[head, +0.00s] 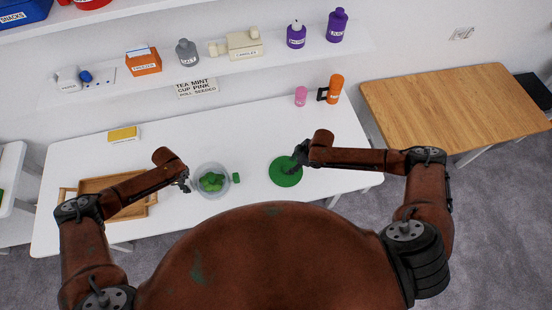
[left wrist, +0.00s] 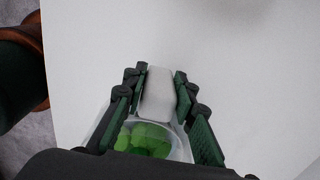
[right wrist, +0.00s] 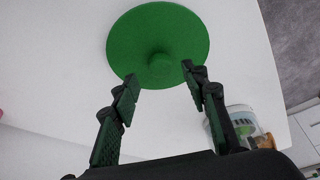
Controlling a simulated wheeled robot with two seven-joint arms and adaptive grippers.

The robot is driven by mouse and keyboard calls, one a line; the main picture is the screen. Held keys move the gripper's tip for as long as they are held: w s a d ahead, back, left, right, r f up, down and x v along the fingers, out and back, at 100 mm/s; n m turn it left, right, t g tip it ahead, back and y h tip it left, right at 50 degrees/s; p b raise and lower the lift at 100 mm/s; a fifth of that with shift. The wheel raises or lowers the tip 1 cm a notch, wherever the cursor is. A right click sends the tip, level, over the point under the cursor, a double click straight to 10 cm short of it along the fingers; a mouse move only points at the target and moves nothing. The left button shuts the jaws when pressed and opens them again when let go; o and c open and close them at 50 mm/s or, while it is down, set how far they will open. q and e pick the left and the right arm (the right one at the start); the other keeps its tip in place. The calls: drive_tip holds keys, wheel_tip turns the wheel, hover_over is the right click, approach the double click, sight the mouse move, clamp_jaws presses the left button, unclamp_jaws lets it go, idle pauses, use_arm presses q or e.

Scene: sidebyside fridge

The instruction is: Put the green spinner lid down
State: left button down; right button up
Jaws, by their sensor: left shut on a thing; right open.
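The green spinner lid (head: 281,175) lies flat on the white table, right of the clear bowl (head: 199,187) holding green pieces. My right gripper (head: 297,163) is open at the lid. In the right wrist view the green lid (right wrist: 158,30) fills the top middle, its round knob just beyond my spread fingertips (right wrist: 159,74), with a gap between. My left gripper (head: 185,184) is at the bowl's left side. In the left wrist view its fingers (left wrist: 160,78) are shut on a pale grey tab at the bowl's edge; the green pieces (left wrist: 145,138) show below.
A small green block (head: 236,178) is right of the bowl. A wooden tray (head: 133,211) is partly under my left arm. A yellow box (head: 123,134), a pink cup (head: 300,96) and an orange mug (head: 335,89) stand at the back. The table's middle back is clear.

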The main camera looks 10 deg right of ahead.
drive_tip(key=v, duration=0.7)
drive_tip(key=shift+r, duration=0.1)
use_arm(q)
drive_tip(key=c, duration=1.5)
unclamp_jaws()
wheel_tip(320, 180, up, 12)
drive_tip(key=shift+r, duration=0.1)
use_arm(e)
drive_tip(key=shift+s, duration=0.1)
